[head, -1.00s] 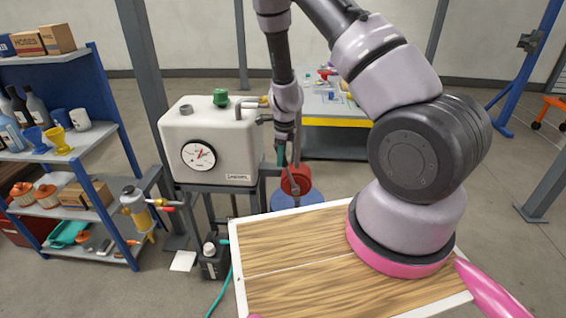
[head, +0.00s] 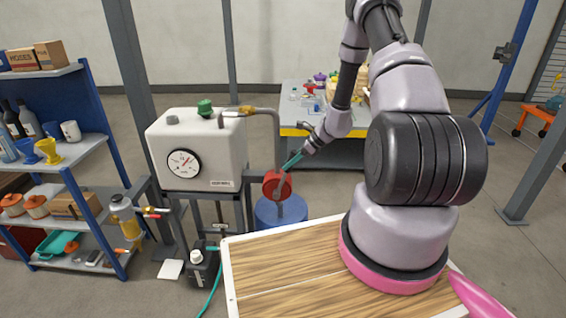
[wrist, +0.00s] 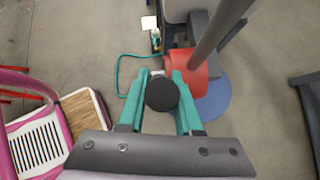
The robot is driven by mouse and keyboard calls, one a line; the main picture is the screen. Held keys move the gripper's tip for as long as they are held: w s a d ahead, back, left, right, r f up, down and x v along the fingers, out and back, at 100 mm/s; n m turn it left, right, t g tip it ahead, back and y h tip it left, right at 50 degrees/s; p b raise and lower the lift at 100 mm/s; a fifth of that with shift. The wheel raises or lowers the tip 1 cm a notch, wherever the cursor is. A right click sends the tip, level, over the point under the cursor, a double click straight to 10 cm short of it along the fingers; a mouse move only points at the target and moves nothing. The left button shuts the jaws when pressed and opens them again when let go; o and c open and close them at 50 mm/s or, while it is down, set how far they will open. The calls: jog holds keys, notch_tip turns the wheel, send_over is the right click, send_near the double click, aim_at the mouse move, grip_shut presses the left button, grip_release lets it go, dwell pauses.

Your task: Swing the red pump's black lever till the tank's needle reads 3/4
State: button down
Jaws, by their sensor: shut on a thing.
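The red pump (head: 272,185) sits on a blue drum (head: 268,214) beside the tank; its red body also shows in the wrist view (wrist: 188,70). The black lever's round end (wrist: 162,93) lies between my gripper's teal fingers (wrist: 163,100), which are shut on it. In the head view my gripper (head: 292,160) is up and right of the pump, and the lever is mostly hidden or too small to make out. The white tank (head: 215,140) carries a round gauge (head: 183,163). Its needle seems to point up and right; the marks are too small to read.
A metal pipe (head: 277,130) runs from the tank top down towards the pump. A wooden-topped board (head: 280,280) lies in front. A blue shelf (head: 85,190) with goods stands left, and a yellow-edged bench (head: 325,136) stands behind. Floor at right is open.

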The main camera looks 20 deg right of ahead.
jog(key=shift+s+d+f+y, duration=0.15)
jog(key=shift+d+y, duration=0.1)
jog(key=shift+d, duration=0.15)
jog(key=shift+s+d+f+y, duration=0.1)
jog(key=shift+d+f+y, duration=0.05)
jog(key=shift+d+y, duration=0.15)
jog(key=c, duration=0.6)
grip_release()
jog(key=v, duration=1)
jog(key=shift+s+d+r, duration=0.2)
jog(key=shift+d+r, duration=0.05)
